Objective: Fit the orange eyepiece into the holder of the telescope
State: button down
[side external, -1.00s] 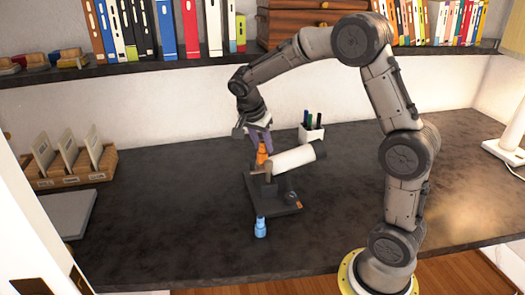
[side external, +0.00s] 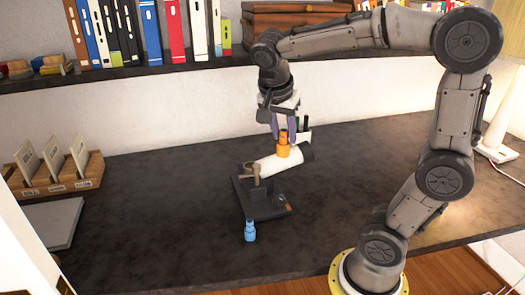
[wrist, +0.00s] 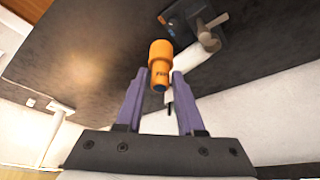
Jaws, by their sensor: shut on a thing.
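The orange eyepiece (side external: 283,149) is between the purple fingers of my gripper (side external: 283,130), which is shut on it. In the side view it overlaps the white telescope tube (side external: 277,164); I cannot tell whether they touch. The telescope's dark base (side external: 260,201) stands on the desk. A small brownish fitting (side external: 252,172), possibly the holder, shows at the tube's left end. The wrist view shows this fitting (wrist: 208,37) beyond the eyepiece.
A blue eyepiece (side external: 250,231) stands on the desk in front of the base. A wooden card rack (side external: 65,186) and a grey slab (side external: 52,221) are at left. The desk (side external: 165,200) between is clear.

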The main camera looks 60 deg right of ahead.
jog(key=w+d+f+n+t, duration=0.1)
jog(key=w+d+f+n, duration=0.15)
jog(key=w, duration=0.55)
jog(key=w+d+f+n+t, duration=0.1)
jog(key=w+d+n, duration=0.15)
jog(key=w, duration=0.55)
jog(key=shift+m, duration=0.4)
jog(key=shift+x, duration=10.95)
jog(key=shift+s+a+f, duration=0.1)
jog(key=shift+s+f, duration=0.1)
jog(key=c, duration=0.5)
grip_release()
